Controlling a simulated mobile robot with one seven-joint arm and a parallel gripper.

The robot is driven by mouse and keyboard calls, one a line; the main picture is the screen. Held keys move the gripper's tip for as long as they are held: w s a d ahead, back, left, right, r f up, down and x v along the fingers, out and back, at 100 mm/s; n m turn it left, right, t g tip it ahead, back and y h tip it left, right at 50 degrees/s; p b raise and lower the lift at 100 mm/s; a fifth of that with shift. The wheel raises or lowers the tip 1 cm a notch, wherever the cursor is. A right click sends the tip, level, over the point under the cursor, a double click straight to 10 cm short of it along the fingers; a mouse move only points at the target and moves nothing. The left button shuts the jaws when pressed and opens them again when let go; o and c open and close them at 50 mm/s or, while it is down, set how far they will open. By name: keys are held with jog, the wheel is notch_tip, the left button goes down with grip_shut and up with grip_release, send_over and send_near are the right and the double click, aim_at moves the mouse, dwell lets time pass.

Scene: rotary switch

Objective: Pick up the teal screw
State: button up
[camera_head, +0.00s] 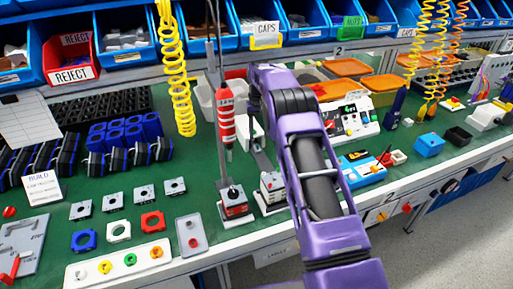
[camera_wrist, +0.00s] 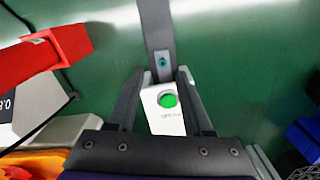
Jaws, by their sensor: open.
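A small teal screw (camera_wrist: 163,62) shows in the wrist view, in a light grey block at the end of a long grey strip (camera_wrist: 156,25). My gripper (camera_wrist: 161,74) is open, with its two dark fingers spread either side of the strip's end. The screw lies just beyond the fingertips, roughly centred between them. A white box with a green button (camera_wrist: 167,100) shows between the fingers, below the screw in the picture. I cannot tell the height gap between fingers and screw. In the head view, my purple arm hides much of this spot and I cannot make out the screw.
A red tool (camera_wrist: 55,55) lies left of the fingers in the wrist view; a red-and-white tool (camera_head: 226,115) hangs in the head view. Small switch boxes (camera_head: 235,205) stand near the bench front. Blue bins (camera_head: 205,25) line the back.

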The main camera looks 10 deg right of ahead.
aim_at(258, 145)
jog(key=f, duration=0.4)
jog(key=shift+s+a+f, duration=0.1)
jog(key=shift+a+f, duration=0.1)
jog(key=shift+f, duration=0.2)
jog(key=shift+c, duration=0.3)
grip_shut()
